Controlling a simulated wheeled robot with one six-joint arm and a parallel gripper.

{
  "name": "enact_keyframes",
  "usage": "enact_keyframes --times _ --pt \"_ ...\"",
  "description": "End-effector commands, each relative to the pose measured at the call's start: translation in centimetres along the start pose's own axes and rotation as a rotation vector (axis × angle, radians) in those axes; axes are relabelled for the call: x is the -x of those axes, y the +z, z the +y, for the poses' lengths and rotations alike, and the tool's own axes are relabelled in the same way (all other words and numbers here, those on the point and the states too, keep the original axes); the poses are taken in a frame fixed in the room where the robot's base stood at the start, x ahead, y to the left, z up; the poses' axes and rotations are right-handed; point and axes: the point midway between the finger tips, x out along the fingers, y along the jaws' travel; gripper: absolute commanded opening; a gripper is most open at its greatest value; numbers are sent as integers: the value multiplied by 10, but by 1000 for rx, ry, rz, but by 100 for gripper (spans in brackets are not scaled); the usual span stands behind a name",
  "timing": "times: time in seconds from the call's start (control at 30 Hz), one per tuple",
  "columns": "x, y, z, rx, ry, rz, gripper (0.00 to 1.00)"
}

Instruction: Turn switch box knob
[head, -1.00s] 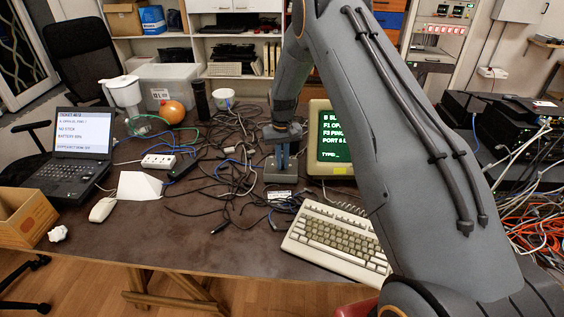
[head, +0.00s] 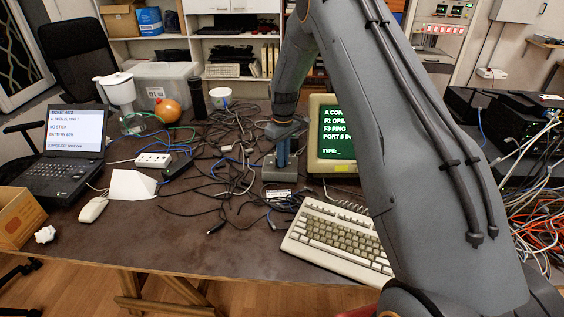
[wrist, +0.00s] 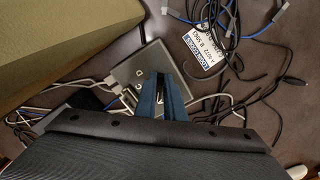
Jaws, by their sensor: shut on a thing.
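The switch box is a small grey box (head: 270,174) on the dark table, just left of the green-text monitor. My gripper (head: 283,160) points down at it from above. In the wrist view, the grey box (wrist: 126,72) lies under the blue fingers of my gripper (wrist: 160,82), with cables plugged in along one edge. The fingers are close together, shut on the knob at the box's top. The knob itself is mostly hidden between the fingers, so its pointing direction cannot be seen.
The monitor (head: 338,142) stands close on the right of the box, with a beige keyboard (head: 338,238) in front. Tangled black cables (head: 215,185) spread left of it. A white label (wrist: 203,50) lies beside the box.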

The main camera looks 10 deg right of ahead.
Motion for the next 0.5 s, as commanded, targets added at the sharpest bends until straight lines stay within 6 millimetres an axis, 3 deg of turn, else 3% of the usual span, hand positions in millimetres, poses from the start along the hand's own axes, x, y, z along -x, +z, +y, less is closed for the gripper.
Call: enact_keyframes --times 0.5 --pt "0 -1 3 164 1 1 0"
